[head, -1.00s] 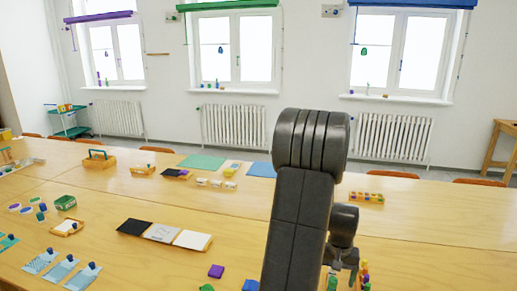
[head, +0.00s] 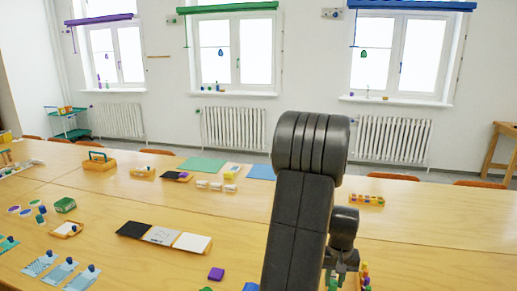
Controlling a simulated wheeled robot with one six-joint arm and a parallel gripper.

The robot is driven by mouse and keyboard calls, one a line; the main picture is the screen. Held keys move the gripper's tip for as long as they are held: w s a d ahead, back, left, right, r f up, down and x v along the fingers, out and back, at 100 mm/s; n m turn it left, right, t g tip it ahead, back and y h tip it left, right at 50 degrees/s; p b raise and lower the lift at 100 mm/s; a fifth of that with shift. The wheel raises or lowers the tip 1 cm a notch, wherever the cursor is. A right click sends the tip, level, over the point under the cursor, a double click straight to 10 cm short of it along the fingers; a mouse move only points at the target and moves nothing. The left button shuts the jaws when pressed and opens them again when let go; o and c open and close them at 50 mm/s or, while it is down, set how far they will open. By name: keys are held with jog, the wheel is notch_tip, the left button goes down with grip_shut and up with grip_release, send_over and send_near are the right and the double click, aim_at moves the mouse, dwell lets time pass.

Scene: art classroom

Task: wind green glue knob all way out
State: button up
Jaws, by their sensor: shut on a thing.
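My gripper (head: 341,272) shows small at the bottom edge of the head view, below my dark wrist and partly behind my arm. It is shut on a green piece (head: 333,282), which I take to be the green glue knob. Its lower part is cut off by the frame edge, so its thread and the rest of the glue cannot be seen. How far the knob is wound out cannot be told.
Coloured pieces (head: 364,278) stand close to the right of my gripper. A tray of coloured blocks (head: 367,200) stands farther back. The wooden table (head: 440,235) is clear at the right.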

dwell(0.4)
jog(key=m, duration=0.5)
jog(key=shift+m, duration=0.4)
jog(key=m, duration=0.5)
jog(key=shift+m, duration=0.4)
jog(key=o, duration=1.5)
